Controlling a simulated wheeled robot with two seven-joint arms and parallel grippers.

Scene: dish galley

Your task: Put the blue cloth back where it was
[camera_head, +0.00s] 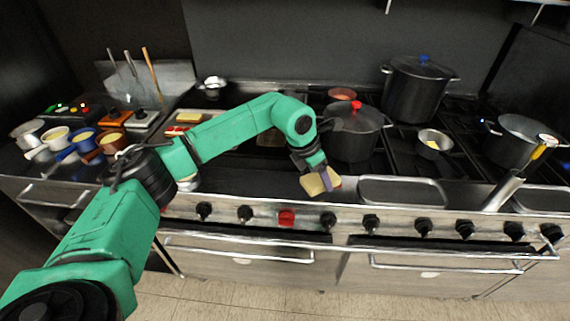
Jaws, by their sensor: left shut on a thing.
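My left arm reaches in from the left, across the front of the range. Its gripper (322,180) points down over the front ledge and is shut on a cream-coloured, block-like thing (313,185). A narrow bluish-purple strip shows at the gripper, against the cream thing; I cannot tell whether it is cloth or part of the gripper. I cannot make out a blue cloth clearly anywhere else. I cannot tell whether the held thing touches the ledge. My right gripper is not in view.
A dark pot with a red knob (355,138) stands just behind the gripper. An empty shallow metal tray (402,204) lies to its right. Range knobs, one red (287,218), line the front below. Several mugs (83,141) stand at the far left.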

